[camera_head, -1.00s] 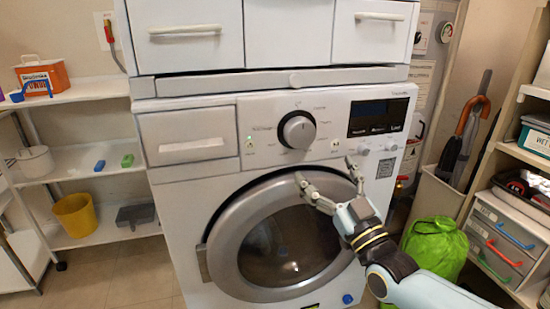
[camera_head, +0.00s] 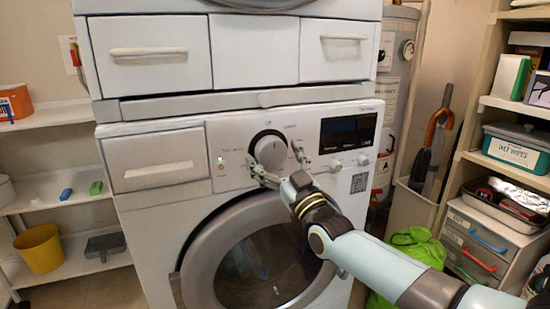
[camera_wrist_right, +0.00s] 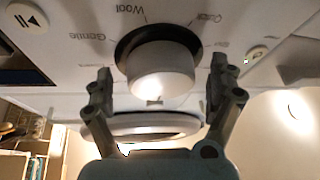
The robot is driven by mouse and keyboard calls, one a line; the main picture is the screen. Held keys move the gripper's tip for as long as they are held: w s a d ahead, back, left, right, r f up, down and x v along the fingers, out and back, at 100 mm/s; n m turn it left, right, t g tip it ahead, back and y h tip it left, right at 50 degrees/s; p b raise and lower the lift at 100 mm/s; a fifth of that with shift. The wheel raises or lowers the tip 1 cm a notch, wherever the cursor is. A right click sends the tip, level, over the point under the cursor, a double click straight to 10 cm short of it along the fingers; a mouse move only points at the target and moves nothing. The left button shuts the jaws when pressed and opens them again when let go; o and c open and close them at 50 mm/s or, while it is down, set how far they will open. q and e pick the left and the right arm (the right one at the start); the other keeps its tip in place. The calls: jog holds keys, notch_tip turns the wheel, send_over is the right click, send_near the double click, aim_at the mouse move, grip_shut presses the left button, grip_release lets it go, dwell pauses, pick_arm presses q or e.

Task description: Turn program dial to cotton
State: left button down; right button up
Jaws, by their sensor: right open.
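The washing machine (camera_head: 150,215) stands in the middle of the head view. Its program dial (camera_head: 270,151) is a silver-white knob with a dark ring on the control panel. In the right wrist view the dial (camera_wrist_right: 161,72) sits centred, with labels such as "Wool" and "Gentle" upside down around it. My right gripper (camera_head: 274,166) is open in front of the panel at the dial. In the wrist view its two fingers (camera_wrist_right: 160,92) stand on either side of the dial, with visible gaps between them and the knob. My left gripper is not in view.
A dark display (camera_head: 348,132) and small buttons (camera_head: 336,164) are right of the dial. The detergent drawer (camera_head: 153,159) is to the left. Shelves (camera_head: 60,187) stand at left, and a storage rack (camera_head: 478,130) at right.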

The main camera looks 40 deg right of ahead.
jog(key=c, duration=1.2)
jog(key=shift+m, duration=0.7)
jog(key=m+h+p, duration=0.1)
jog(key=m+h, duration=0.2)
jog(key=m, duration=0.1)
jog(key=shift+a, duration=0.15)
jog(key=shift+a+m+g+h+p, duration=0.1)
jog(key=shift+m+g+h+p, duration=0.2)
jog(key=shift+m+h, duration=0.9)
jog(key=shift+m+g+h+p, duration=0.2)
jog(key=shift+m+g+h, duration=0.15)
jog(key=shift+m, duration=1.65)
